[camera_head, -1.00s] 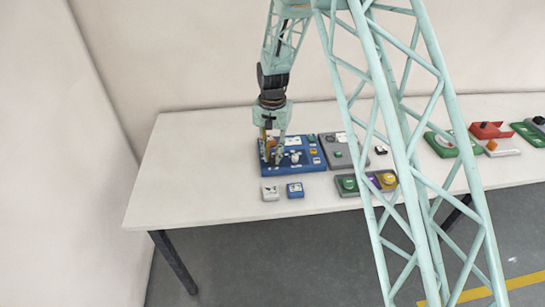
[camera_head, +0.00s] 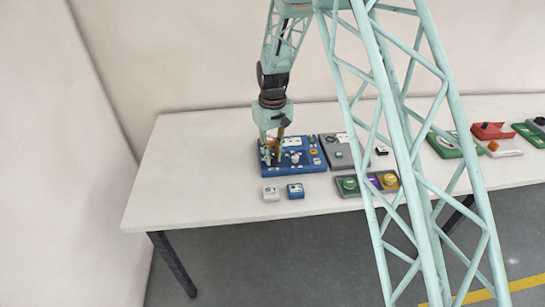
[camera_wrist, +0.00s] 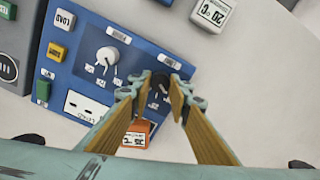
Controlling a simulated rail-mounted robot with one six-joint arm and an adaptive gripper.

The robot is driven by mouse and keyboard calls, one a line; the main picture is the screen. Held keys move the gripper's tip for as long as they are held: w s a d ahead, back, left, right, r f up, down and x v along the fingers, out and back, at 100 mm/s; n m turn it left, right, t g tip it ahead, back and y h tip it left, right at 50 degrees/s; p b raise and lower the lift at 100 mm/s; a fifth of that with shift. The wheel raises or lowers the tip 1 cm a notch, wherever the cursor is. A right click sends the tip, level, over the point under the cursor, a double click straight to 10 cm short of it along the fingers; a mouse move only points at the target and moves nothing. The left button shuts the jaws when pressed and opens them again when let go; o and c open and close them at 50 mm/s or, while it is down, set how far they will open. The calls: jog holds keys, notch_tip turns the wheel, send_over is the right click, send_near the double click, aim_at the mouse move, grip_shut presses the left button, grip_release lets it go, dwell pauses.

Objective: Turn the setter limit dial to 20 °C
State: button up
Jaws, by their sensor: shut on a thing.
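The blue control panel (camera_head: 290,171) lies on the white table. In the wrist view, the panel (camera_wrist: 85,70) carries a white dial (camera_wrist: 107,56) with a pointer and, beside it, a dark dial (camera_wrist: 159,88). My gripper (camera_wrist: 162,84) is shut on the dark dial, one finger on each side; the fingers hide part of it and its scale. I cannot read its label or setting. In the head view, my gripper (camera_head: 271,160) points down at the panel's left part. A loose white block (camera_wrist: 212,14) beside the panel reads 20 °C, upside down in the wrist view.
The panel also has an orange display (camera_wrist: 137,134), a white plate (camera_wrist: 85,105), and yellow (camera_wrist: 57,52) and green (camera_wrist: 43,90) buttons. A grey panel (camera_head: 341,150) stands close on the right. The table's left end is clear.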

aim_at(272, 158)
jog(key=shift+n, duration=0.6)
jog(key=o, duration=0.9)
jog(key=shift+c, duration=0.2)
notch_tip(272, 158, up, 12)
dwell(0.4)
dwell(0.4)
